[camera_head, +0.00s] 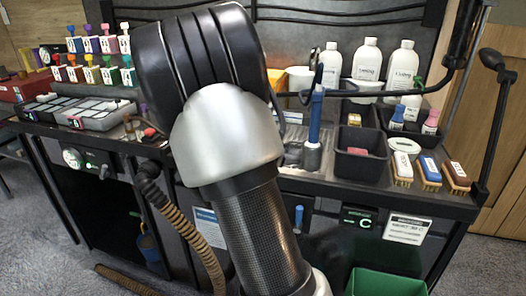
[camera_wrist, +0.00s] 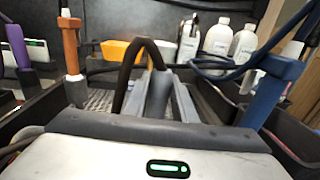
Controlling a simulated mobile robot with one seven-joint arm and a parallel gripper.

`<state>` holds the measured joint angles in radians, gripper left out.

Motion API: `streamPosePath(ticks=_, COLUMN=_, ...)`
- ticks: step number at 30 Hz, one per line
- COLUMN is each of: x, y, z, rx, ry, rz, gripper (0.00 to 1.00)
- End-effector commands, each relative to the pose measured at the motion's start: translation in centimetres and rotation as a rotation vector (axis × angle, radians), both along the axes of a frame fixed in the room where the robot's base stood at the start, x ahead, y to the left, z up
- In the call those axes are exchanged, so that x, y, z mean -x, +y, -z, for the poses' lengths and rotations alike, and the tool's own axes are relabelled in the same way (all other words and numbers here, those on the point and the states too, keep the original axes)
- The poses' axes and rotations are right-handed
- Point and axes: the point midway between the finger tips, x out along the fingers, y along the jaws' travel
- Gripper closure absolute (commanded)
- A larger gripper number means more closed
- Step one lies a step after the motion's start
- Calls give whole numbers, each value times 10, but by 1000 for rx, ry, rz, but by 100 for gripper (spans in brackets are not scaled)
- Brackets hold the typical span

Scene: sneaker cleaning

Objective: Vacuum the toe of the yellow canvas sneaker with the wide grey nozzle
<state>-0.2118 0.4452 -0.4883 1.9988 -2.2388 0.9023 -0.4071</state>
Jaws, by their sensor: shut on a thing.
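My gripper (camera_wrist: 160,88) shows in the wrist view, with its pale body and green light at the bottom. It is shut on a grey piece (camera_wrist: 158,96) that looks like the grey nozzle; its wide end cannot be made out. A dark hose arches up just left of it. In the head view my own arm hides the gripper and what it holds. I cannot make out the yellow canvas sneaker in either view.
A blue upright tool (camera_head: 315,118) stands close right of my gripper; orange (camera_wrist: 71,48) and purple tools stand to its left. White bottles (camera_head: 367,62) stand at the back. Brushes (camera_head: 428,173) and a dark bin (camera_head: 361,164) lie right. A ribbed hose (camera_head: 186,226) hangs in front.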

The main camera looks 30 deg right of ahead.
Motion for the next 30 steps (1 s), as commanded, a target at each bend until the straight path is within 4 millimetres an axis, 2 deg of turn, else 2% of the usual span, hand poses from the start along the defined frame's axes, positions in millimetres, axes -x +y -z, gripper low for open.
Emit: streamPosePath(ticks=30, x=-21, y=-23, z=0, rx=1, ry=-1, rz=0, gripper=100)
